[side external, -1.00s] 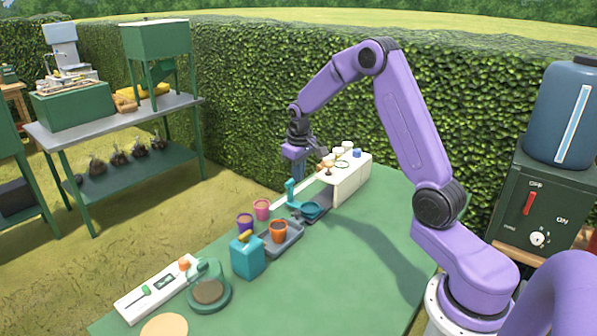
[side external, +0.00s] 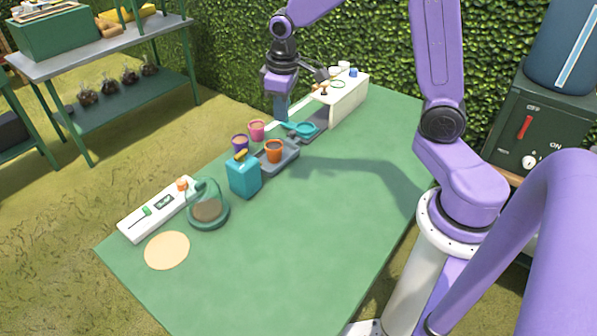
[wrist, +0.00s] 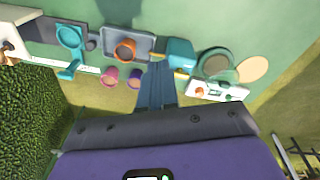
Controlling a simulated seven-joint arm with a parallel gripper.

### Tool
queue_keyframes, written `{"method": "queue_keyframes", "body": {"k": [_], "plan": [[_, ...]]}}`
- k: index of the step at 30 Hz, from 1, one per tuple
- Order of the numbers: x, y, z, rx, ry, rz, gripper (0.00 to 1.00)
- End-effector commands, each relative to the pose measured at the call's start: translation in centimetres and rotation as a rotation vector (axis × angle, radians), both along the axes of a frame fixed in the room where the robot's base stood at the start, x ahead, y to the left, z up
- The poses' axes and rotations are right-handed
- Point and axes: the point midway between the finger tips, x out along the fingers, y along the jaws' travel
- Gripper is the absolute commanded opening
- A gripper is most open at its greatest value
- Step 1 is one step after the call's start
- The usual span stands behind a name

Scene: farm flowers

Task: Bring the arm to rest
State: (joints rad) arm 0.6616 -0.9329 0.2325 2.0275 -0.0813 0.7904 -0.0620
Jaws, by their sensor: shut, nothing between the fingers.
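My gripper (side external: 281,106) hangs above the far left edge of the green table (side external: 290,215), pointing down. Its blue fingers are together and hold nothing. In the wrist view the gripper (wrist: 156,88) shows with its fingers side by side, over the table edge beside the purple pot (wrist: 134,79). The pots stand below and in front of it in the side view. I cannot tell the exact height of the fingertips above the table.
An orange pot (side external: 274,152) stands on a grey tray (side external: 290,158). A pink pot (side external: 257,131), a teal box (side external: 244,176), a teal pan (side external: 305,129), a white control panel (side external: 155,209) and a white stand (side external: 345,98) line the table's left side. The table's right part is clear.

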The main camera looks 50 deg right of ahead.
Motion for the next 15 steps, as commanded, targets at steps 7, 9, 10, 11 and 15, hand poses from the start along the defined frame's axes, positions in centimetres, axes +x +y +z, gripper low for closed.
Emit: {"method": "queue_keyframes", "body": {"k": [7,9,10,11,15], "plan": [[-8.2,5.1,1.6,0.012,0.022,0.223,0.00],[-10.6,6.0,1.9,0.015,0.029,0.283,0.00],[-11.6,6.3,2.0,0.016,0.032,0.309,0.00],[-12.7,6.6,2.1,0.016,0.036,0.336,0.00],[-17.5,7.1,2.4,0.018,0.052,0.458,0.00]]}}
